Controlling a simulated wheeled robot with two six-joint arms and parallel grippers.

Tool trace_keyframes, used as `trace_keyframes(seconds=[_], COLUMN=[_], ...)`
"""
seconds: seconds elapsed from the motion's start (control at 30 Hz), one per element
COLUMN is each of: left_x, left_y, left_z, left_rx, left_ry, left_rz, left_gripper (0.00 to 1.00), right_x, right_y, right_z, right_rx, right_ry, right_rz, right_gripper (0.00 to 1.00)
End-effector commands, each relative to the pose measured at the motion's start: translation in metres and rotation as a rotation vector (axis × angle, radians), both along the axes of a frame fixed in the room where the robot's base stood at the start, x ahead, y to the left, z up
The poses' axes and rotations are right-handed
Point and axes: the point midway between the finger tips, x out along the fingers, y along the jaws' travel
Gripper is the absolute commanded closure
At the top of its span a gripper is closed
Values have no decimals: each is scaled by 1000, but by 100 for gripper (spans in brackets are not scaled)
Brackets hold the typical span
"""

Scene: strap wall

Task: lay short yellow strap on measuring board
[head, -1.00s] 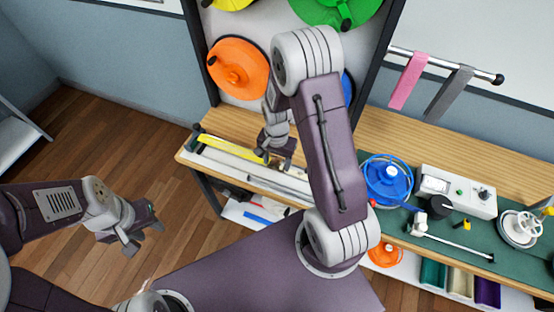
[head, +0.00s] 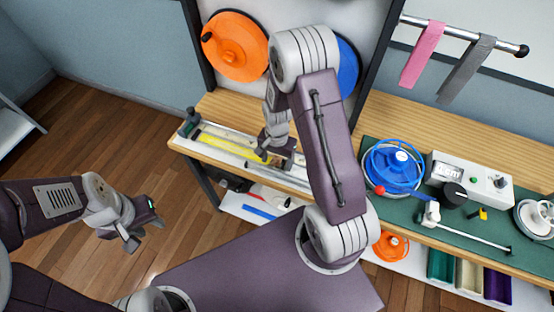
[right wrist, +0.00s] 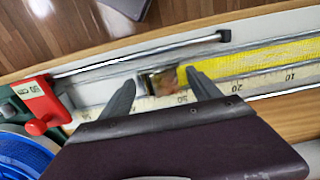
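The short yellow strap (head: 222,146) lies stretched lengthwise along the white measuring board (head: 290,179) on the bench. In the right wrist view the strap (right wrist: 270,60) lies along the board's number scale (right wrist: 215,90). My right gripper (head: 268,157) is over the board at the strap's right end. In the right wrist view its two fingers (right wrist: 160,90) are spread apart, with a shiny brownish end piece (right wrist: 160,82) between them and clear of both. My left gripper (head: 143,228) is open and empty over the floor, left of the bench.
A red stop (right wrist: 42,105) marked in cm sits at one end of the board, near a blue reel (right wrist: 22,155). A grey control box (head: 472,182) stands right. Pink (head: 422,52) and grey (head: 466,70) straps hang from a rail.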

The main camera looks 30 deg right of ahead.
Motion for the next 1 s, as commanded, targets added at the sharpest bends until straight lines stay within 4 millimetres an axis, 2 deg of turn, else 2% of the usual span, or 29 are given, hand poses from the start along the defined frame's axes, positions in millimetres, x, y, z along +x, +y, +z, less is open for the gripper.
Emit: trace_keyframes(seconds=[0.37,0.47,0.7,0.83,1.0], left_x=[0,0,0,0,0], left_y=[0,0,0,0,0], left_z=[0,0,0,0,0], left_rx=[0,0,0,0,0], left_ry=[0,0,0,0,0], left_rz=[0,0,0,0,0], left_gripper=[64,64,64,64,64], right_x=[0,1,1,0,0], right_y=[0,0,0,0,0], right_z=[3,19,72,87,91], right_rx=[0,0,-1,0,0], right_ry=[0,-4,-5,-1,0], right_rz=[0,0,0,0,0], right_gripper=[16,16,16,16,16])
